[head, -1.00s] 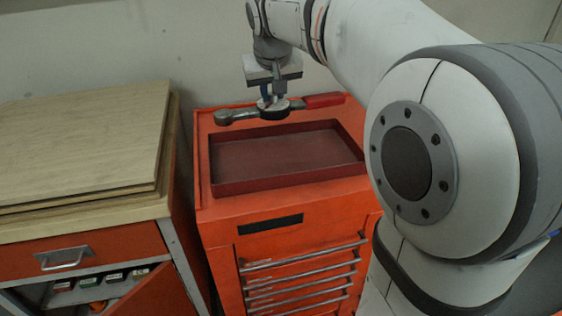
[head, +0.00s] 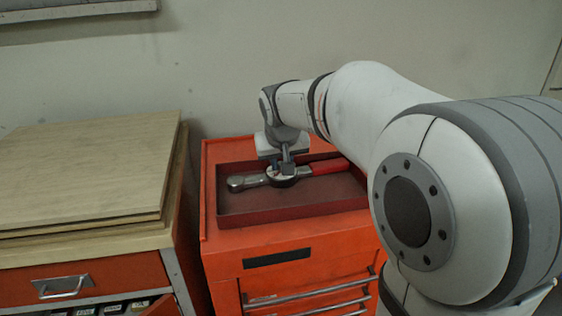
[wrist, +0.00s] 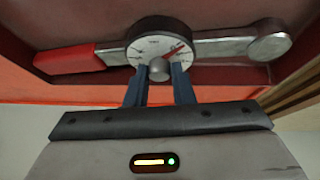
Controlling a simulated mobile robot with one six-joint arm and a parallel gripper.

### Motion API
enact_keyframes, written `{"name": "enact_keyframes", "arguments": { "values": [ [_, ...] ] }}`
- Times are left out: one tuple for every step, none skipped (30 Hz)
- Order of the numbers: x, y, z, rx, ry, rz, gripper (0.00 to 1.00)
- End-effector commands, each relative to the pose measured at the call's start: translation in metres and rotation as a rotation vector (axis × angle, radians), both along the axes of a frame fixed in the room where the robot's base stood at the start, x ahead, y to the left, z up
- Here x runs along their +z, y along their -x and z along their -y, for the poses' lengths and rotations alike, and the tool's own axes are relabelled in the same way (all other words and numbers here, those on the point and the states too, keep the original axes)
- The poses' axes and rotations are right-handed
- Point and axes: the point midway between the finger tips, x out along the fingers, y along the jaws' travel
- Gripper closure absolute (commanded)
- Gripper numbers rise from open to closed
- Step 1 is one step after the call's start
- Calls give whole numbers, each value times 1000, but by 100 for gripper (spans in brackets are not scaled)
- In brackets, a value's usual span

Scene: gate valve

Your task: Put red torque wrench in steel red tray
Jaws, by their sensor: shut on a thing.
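The red torque wrench (head: 255,181) has a steel shaft, a round dial and a red handle. It lies level inside the outline of the dark red steel tray (head: 290,212) in the head view. My gripper (head: 281,167) is above the tray, shut on the wrench at its dial. In the wrist view my gripper (wrist: 160,78) has its two blue fingers at the knob of the dial, with the wrench (wrist: 222,48) across the tray (wrist: 100,18). I cannot tell whether the wrench touches the tray floor.
The tray sits on top of an orange tool cabinet (head: 300,258) with drawers. A wooden workbench (head: 85,175) with stacked boards stands to the left. A pale wall (head: 230,60) is close behind. The front part of the tray is clear.

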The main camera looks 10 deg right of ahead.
Motion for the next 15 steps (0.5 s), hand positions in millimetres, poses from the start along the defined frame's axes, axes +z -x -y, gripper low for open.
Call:
{"name": "enact_keyframes", "arguments": {
  "values": [
    [3,-1,0,1,1,6,100],
    [0,0,0,0,0,0,77],
    [0,0,0,0,0,0,73],
    [1,0,0,0,0,0,71],
    [1,0,0,0,0,0,68],
    [1,0,0,0,0,0,65],
    [1,0,0,0,0,0,63],
    [1,0,0,0,0,0,60],
    [1,0,0,0,0,0,57],
    [1,0,0,1,0,0,57],
    [1,0,0,1,0,0,57],
    [1,0,0,1,0,0,57],
    [1,0,0,1,0,0,57],
    [1,0,-1,1,0,0,57],
    [1,0,-1,1,0,0,57]
  ]
}}
